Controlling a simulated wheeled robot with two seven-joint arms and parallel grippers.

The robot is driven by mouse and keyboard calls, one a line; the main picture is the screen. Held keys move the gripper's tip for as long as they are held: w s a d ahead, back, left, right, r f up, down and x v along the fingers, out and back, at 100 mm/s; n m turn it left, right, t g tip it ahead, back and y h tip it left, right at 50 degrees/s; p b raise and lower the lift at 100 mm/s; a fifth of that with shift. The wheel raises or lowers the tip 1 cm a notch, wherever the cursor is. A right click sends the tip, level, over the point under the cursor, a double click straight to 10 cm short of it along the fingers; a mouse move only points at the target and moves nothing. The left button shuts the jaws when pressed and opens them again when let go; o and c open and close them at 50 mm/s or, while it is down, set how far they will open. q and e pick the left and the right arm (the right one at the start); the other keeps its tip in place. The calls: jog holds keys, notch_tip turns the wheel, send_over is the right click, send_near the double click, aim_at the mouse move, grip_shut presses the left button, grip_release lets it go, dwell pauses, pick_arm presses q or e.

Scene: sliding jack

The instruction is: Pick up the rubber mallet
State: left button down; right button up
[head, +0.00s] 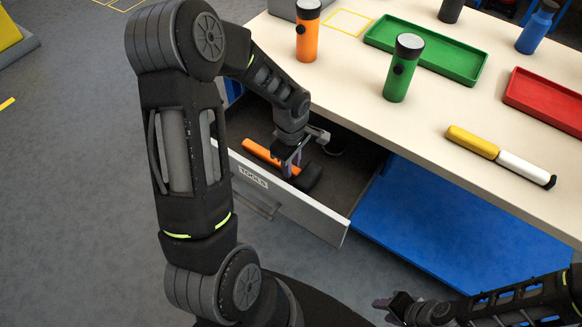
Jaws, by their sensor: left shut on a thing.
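The rubber mallet (262,153) has an orange handle and a black head and lies in the open drawer (335,232) marked TOOLS. My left gripper (291,168) reaches down into the drawer and is shut on the mallet, near where the handle meets the head. The gripper hides part of the handle. The mallet looks low in the drawer; I cannot tell whether it touches the bottom. My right gripper (382,311) is at the bottom right, away from the drawer, with its fingers apart and nothing between them.
The drawer's walls surround my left gripper. A blue shelf (430,220) lies below the table.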

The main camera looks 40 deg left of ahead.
pick_arm(q)
jog(key=shift+r, duration=0.1)
notch_tip(320, 180, up, 10)
dwell(0.4)
